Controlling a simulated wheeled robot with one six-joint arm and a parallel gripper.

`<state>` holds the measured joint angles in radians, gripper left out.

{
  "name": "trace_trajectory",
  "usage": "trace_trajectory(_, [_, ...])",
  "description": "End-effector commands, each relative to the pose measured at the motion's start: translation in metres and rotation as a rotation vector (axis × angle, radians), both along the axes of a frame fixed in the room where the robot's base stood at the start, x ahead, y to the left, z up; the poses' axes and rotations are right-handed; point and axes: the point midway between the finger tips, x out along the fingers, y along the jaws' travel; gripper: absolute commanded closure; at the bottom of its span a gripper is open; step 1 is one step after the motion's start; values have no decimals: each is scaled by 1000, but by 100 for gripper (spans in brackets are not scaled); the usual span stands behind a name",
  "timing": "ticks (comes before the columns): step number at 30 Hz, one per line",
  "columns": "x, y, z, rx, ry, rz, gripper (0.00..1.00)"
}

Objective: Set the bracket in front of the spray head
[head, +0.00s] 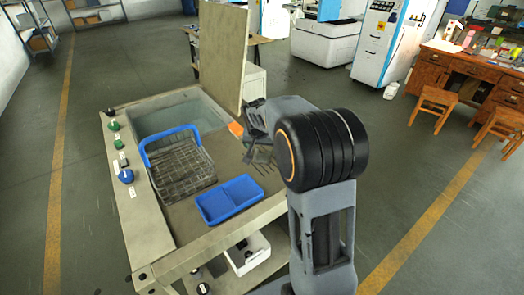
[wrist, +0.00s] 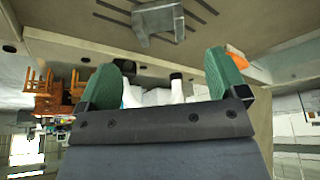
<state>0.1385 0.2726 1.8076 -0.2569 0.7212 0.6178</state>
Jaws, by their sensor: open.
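A grey bracket (wrist: 158,22) with spread legs stands on the worktop near dark slots, at the top of the wrist view. In the head view a grey shape (head: 262,154) beside the slots looks like the same bracket, partly hidden by my arm. My gripper (wrist: 162,62) is open, with its two green-padded fingers apart and no bracket between them. The bracket lies apart from the fingertips. In the head view my gripper is dark and mostly hidden behind my wrist, near the upright panel. I cannot clearly make out the spray head.
A blue-handled wire basket (head: 182,165) and a blue divided tray (head: 230,200) sit on the worktop (head: 205,230). An orange piece (head: 236,130) lies near the upright panel (head: 222,60). Knobs line the left edge. A white bin (head: 247,252) is below.

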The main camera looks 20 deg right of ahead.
Motion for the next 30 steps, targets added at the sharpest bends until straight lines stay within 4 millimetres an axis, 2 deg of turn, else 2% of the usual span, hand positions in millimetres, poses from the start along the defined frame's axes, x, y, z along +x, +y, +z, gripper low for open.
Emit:
trace_trajectory(3, [-5,4,17,-1,-3,0,9])
trace_trajectory(8, [-11,8,31,0,-1,1,9])
trace_trajectory(11, [-24,15,40,2,3,31,9])
trace_trajectory(14, [-56,31,51,6,19,107,9])
trace_trajectory(17, [-99,51,56,11,40,219,9])
trace_trajectory(21, [-159,74,53,20,64,372,9])
trace_trajectory(24, [-193,86,47,25,74,465,9])
trace_trajectory(27, [-218,94,39,29,82,535,9])
trace_trajectory(30, [-233,99,33,31,86,579,9])
